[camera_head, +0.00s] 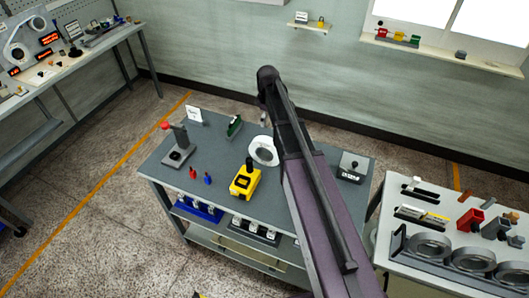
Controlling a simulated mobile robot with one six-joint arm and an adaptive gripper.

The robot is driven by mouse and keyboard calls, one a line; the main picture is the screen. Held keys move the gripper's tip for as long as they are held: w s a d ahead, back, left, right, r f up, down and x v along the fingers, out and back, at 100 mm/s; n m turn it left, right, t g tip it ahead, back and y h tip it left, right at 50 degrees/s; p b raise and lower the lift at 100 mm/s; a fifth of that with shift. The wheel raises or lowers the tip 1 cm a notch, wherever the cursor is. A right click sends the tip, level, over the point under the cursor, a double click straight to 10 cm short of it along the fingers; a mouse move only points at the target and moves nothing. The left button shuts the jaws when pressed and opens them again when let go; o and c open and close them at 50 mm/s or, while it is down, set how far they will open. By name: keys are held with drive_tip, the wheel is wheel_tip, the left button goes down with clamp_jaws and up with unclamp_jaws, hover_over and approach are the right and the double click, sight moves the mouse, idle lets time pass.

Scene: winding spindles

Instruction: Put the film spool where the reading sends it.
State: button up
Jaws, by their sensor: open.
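A white ring-shaped piece (264,151) is on the middle grey table (220,150), partly beside my arm; it may be the film spool, but I cannot tell. A white reel-like device (14,50) stands on the left bench, near small red lit displays (49,38); their text is too small to read. My arm crosses the picture from the bottom to above the middle table. My gripper is not visible; the arm hides what lies behind it.
The middle table holds a yellow device (245,182), a grey stand with a red top (178,149), a white card (194,115) and a dark box (352,167). The right white table (388,225) carries several round grey holders (429,244). Floor between left bench and middle table is clear.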

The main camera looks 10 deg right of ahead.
sight(266, 139)
drive_tip(key=shift+f+b, duration=4.2)
drive_tip(key=shift+f, duration=0.05)
drive_tip(key=shift+s+a+f+b, duration=0.1)
drive_tip(key=shift+a+f+b, duration=0.05)
drive_tip(key=shift+f+b, duration=1.15)
drive_tip(key=shift+a+f+b, duration=0.1)
drive_tip(key=shift+f+b, duration=1.2)
clamp_jaws()
